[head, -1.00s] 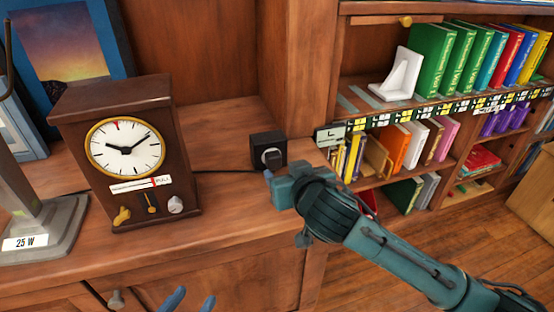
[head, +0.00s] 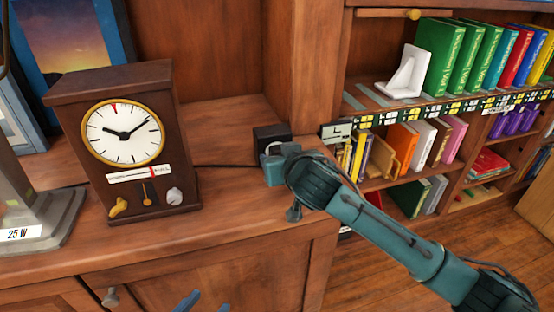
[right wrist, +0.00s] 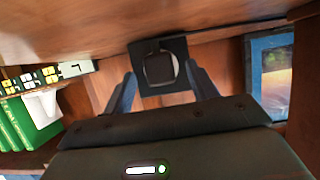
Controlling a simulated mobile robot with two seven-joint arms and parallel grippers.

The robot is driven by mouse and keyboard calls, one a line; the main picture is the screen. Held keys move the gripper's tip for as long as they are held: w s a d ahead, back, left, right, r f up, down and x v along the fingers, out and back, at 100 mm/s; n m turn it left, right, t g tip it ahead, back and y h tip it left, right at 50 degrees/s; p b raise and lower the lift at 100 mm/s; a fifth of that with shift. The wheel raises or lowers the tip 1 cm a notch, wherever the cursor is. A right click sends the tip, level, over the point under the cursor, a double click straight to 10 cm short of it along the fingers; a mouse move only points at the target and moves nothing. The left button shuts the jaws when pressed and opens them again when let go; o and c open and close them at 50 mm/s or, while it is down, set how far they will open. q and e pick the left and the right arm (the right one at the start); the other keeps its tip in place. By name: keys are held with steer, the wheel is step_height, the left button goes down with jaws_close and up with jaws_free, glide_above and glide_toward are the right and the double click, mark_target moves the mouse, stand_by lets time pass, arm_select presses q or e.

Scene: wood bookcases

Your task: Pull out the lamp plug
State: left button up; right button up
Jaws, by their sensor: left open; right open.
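The black outlet box (head: 270,132) stands on the cabinet top right of the clock, with a dark cord (head: 225,166) running left behind the clock. In the right wrist view the dark round plug (right wrist: 160,68) sits in the square outlet plate (right wrist: 177,46). My right gripper (head: 271,165) is at the front of the box, its fingers open on either side of the plug; the head view hides the plug behind it. My left gripper (head: 205,304) shows only blue fingertips at the bottom edge, open and empty. The grey lamp base (head: 50,222) marked 25 W stands at far left.
A wooden clock (head: 125,140) with small knobs stands between lamp and outlet. A picture (head: 70,40) leans behind it. Bookshelves with several books (head: 440,60) and a white bookend (head: 403,75) are at right. The cabinet top before the outlet is clear.

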steer(key=shift+x, duration=0.8)
steer(key=shift+p, duration=0.3)
steer(key=shift+p, duration=0.35)
stand_by(0.5)
jaws_close()
stand_by(0.7)
steer(key=shift+s, duration=0.1)
steer(key=shift+s+d+p, duration=0.3)
steer(key=shift+s+p, duration=0.2)
steer(key=shift+s, duration=0.45)
steer(key=shift+s+d+p, duration=0.3)
steer(key=shift+s+p, duration=0.25)
steer(key=shift+s, duration=0.35)
steer(key=shift+s+d+p, duration=0.35)
steer(key=shift+s+p, duration=0.15)
steer(key=shift+s, duration=0.45)
